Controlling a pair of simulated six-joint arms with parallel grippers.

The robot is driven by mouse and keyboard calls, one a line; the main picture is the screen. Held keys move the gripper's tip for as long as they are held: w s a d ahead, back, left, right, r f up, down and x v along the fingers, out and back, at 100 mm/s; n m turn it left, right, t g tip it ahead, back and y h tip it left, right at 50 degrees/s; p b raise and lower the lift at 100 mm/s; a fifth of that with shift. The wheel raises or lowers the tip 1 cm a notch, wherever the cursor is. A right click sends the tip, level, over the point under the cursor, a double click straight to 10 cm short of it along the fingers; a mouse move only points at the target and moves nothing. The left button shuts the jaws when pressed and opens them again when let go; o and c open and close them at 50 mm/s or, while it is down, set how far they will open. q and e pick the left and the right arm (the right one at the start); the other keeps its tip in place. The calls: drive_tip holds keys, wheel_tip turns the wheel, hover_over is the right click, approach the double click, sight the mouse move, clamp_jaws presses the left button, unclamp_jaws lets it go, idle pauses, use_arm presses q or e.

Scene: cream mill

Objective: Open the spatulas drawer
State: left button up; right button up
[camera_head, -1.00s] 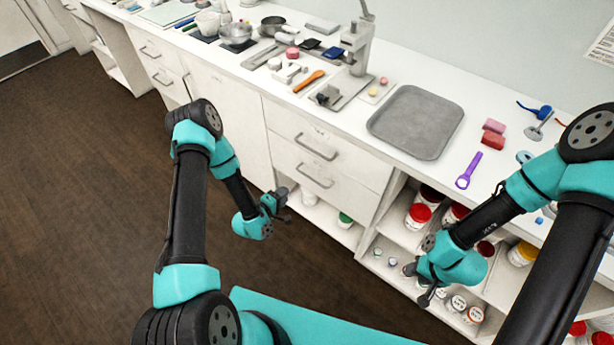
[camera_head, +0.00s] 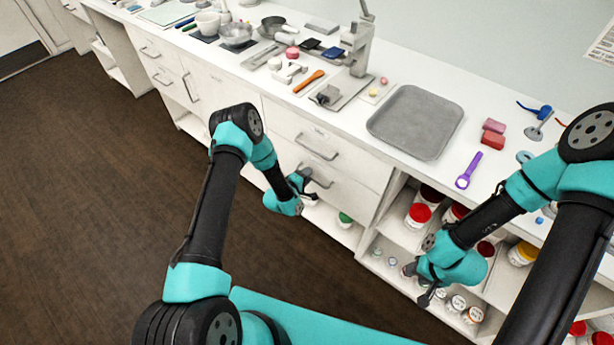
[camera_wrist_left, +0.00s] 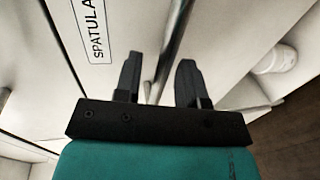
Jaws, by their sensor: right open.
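The spatulas drawer is a white front; its label, reading "SPATULA" with the end cut off, shows in the left wrist view (camera_wrist_left: 94,30). Its grey bar handle (camera_wrist_left: 174,45) runs between my left gripper's two fingers (camera_wrist_left: 158,75), which stand apart. I cannot tell how deep the bar lies between them. In the head view my left gripper (camera_head: 305,180) is at the handle of the lower drawer (camera_head: 345,194), partly hiding it. This drawer looks shut. My right gripper (camera_head: 420,285) is open and empty in front of the shelves at the right.
Another drawer with a handle (camera_head: 317,148) lies just above. Open shelves below and to the right hold jars (camera_head: 418,215). The counter carries a grey tray (camera_head: 416,122), a purple tool (camera_head: 468,170) and a mill stand (camera_head: 358,45). The floor (camera_head: 90,200) at the left is clear.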

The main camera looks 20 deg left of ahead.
use_arm(q)
drive_tip(key=shift+w, duration=0.1)
drive_tip(key=shift+c, duration=0.4)
clamp_jaws()
